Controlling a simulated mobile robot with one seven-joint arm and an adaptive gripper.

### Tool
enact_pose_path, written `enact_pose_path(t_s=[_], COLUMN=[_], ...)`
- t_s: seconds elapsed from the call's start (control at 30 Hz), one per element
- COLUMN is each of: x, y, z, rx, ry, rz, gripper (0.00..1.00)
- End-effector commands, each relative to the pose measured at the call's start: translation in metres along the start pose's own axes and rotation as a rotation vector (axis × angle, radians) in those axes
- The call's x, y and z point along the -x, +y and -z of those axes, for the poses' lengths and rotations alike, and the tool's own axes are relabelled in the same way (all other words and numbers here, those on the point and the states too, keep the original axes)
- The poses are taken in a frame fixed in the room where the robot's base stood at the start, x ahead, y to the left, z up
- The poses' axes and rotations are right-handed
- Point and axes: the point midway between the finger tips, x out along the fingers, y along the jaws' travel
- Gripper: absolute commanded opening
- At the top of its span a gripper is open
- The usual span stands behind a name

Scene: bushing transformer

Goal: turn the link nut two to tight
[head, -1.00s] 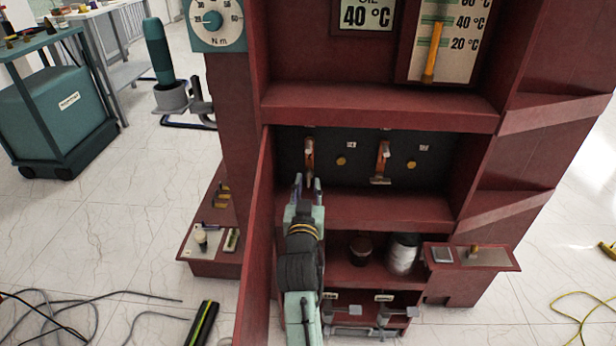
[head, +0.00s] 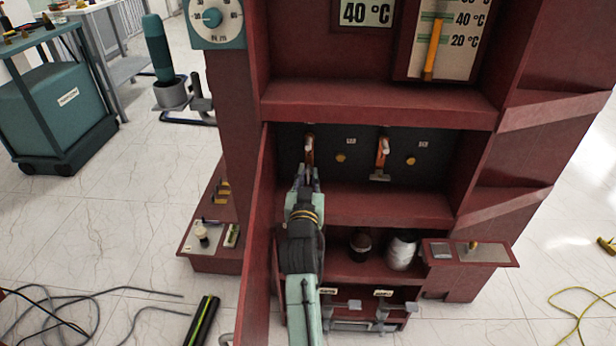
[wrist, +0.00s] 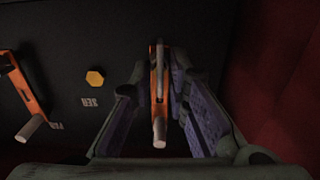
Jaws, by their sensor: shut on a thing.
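Two orange links with pale pin ends hang on the dark panel (head: 360,173) in the red cabinet. The left link (head: 309,148) is in front of my gripper (head: 307,174). In the wrist view, my gripper's fingers are on both sides of this link (wrist: 158,95) and shut on it. The right link (head: 382,156) is free. A brass hex nut (head: 340,157) sits right of the left link, and a second one (head: 411,161) right of the right link. One nut (wrist: 95,77) shows beside my fingers in the wrist view, untouched.
An open red door (head: 258,240) stands close along the left of my arm. A shelf below holds a dark jar (head: 361,244) and a white jar (head: 402,250). A torque dial (head: 212,18) is at upper left.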

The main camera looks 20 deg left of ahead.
Motion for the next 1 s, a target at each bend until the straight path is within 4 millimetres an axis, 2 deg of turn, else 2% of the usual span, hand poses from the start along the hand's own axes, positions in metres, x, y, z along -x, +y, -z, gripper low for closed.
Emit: enact_pose_path(t_s=[0.47,1.0], x=[0.0002,0.0003], y=[0.0005,0.0024], z=[-0.0022,-0.0032], rx=[-0.068,-0.489], ry=[-0.001,0.001], rz=[0.0,0.0], gripper=[0.0,0.0])
